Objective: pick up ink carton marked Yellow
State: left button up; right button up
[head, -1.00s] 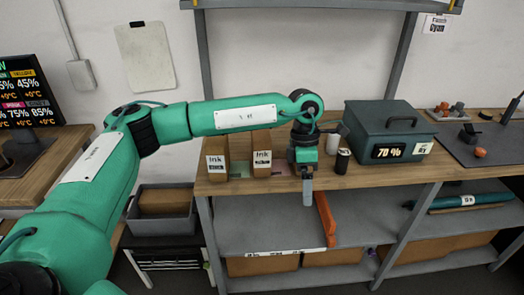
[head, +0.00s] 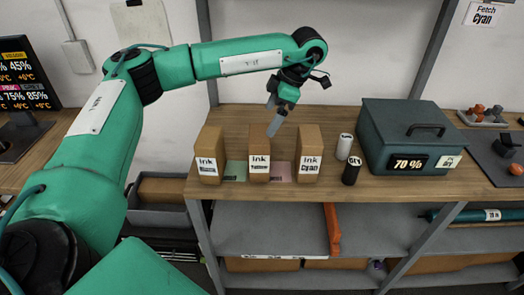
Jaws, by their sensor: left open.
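The ink carton marked Yellow (head: 258,150) is a brown upright box with a white label. It stands in the middle of a row on the wooden bench (head: 400,188). My left gripper (head: 273,125) is open and empty, pointing down near the upper right of the Yellow carton in the picture. I cannot tell whether it touches the carton. An ink carton marked Cyan (head: 308,155) stands to the right, and another ink carton (head: 209,155) with a small, hard-to-read name stands to the left. My right gripper is not in view.
A white canister (head: 344,147) and a black one (head: 352,171) stand right of Cyan. A large dark box (head: 412,137) reading 70 % is farther right. A "Fetch Cyan" sign (head: 484,14) hangs on the wall.

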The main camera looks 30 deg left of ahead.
aim_at(261, 133)
pick_arm(q)
jog(key=x, duration=0.4)
jog(key=shift+w+f, duration=0.1)
jog(key=shift+f, duration=0.05)
jog(key=shift+x, duration=0.95)
jog(key=p+x, duration=0.1)
jog(key=x, duration=0.3)
jog(key=shift+a, duration=0.15)
jog(key=shift+s+a+f, duration=0.1)
jog(key=shift+s+f, duration=0.1)
jog(key=shift+f, duration=0.25)
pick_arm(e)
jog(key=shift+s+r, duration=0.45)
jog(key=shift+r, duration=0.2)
pick_arm(q)
jog(key=c, duration=1.1)
jog(key=shift+c, duration=0.2)
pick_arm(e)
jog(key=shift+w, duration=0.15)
pick_arm(q)
jog(key=shift+w+r, duration=0.1)
jog(key=shift+r, duration=0.05)
